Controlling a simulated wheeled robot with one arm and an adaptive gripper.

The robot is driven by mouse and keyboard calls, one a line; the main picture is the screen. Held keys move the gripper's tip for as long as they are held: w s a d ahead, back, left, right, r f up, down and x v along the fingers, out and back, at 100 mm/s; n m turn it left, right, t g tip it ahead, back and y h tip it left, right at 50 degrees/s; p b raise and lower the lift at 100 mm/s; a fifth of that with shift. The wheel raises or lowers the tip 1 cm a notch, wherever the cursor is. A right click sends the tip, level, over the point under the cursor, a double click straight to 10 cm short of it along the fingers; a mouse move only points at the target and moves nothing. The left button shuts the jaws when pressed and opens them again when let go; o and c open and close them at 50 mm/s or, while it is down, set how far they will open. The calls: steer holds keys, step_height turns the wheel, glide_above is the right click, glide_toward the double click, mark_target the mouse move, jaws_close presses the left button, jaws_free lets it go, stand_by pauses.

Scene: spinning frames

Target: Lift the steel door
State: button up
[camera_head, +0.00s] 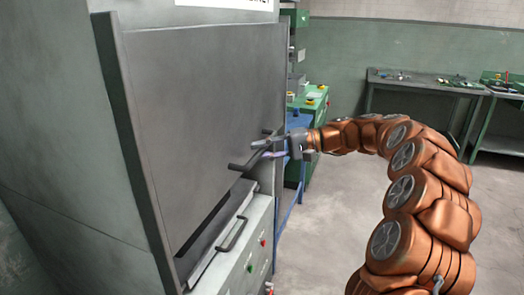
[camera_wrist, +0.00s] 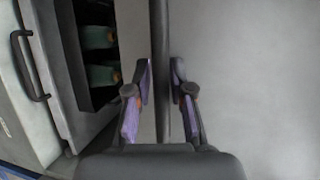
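The steel door (camera_head: 205,110) is a large flat grey panel on the front of the machine cabinet. It fills much of the wrist view (camera_wrist: 255,70). A dark gap shows along its lower edge. Its dark bar handle (camera_head: 246,161) is near the lower right of the door; in the wrist view the bar (camera_wrist: 159,50) runs between my fingers. My gripper (camera_head: 272,150) is at the handle, with purple-padded fingers on either side of the bar. In the wrist view my gripper (camera_wrist: 161,82) is open, with a gap visible beside the bar.
Below the door is a grey lower front with a second handle (camera_head: 233,234), also in the wrist view (camera_wrist: 29,65). Green objects (camera_wrist: 98,37) show inside the dark opening. A green cabinet (camera_head: 312,105) and workbench (camera_head: 425,85) stand behind. Floor at right is clear.

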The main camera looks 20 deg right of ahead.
steer(key=shift+o, duration=1.4)
steer(key=shift+d, duration=0.1)
steer(key=v, duration=1.1)
steer(key=shift+d, duration=0.4)
steer(key=shift+s+a+r, duration=0.1)
